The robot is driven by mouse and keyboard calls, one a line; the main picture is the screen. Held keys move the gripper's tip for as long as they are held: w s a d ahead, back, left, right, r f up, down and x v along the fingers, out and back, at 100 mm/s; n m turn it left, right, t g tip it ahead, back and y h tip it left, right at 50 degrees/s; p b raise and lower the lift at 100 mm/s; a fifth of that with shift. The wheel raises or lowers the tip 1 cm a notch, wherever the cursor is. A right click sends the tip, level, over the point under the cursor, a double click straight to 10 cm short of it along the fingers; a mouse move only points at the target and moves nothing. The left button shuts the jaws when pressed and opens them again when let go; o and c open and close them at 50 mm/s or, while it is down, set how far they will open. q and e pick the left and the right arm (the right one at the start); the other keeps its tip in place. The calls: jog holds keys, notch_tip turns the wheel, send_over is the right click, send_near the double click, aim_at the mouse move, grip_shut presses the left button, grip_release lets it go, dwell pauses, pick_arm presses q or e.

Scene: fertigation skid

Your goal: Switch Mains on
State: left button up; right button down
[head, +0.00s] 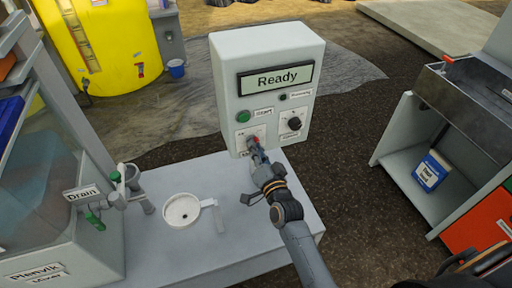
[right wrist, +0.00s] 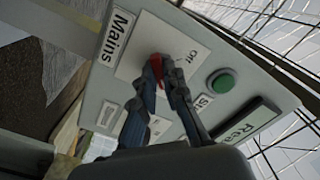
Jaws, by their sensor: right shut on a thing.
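The grey control box (head: 228,90) stands on the bench in the head view, its display (head: 275,79) reading "Ready". The Mains switch (head: 254,139) has a red handle and sits at the box's lower left. Its red part also shows in the right wrist view (right wrist: 156,66), beside the "Mains" label (right wrist: 117,37) and the word "Off". My right gripper (head: 257,148) reaches the switch from the front and is shut on the handle, its fingers (right wrist: 164,80) hiding much of it. The handle's exact position is hard to tell. My left gripper is not in view.
A green Start button (head: 243,116) and a black knob (head: 294,124) are close to the switch. A white strainer-like cup (head: 181,209) and a tank with a green Drain valve (head: 95,217) are at the left. A metal sink cabinet (head: 405,130) stands at the right.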

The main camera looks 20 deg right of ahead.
dwell(0.4)
jog(key=c, duration=1.4)
grip_release()
jog(key=s, duration=1.2)
jog(key=shift+d, duration=0.2)
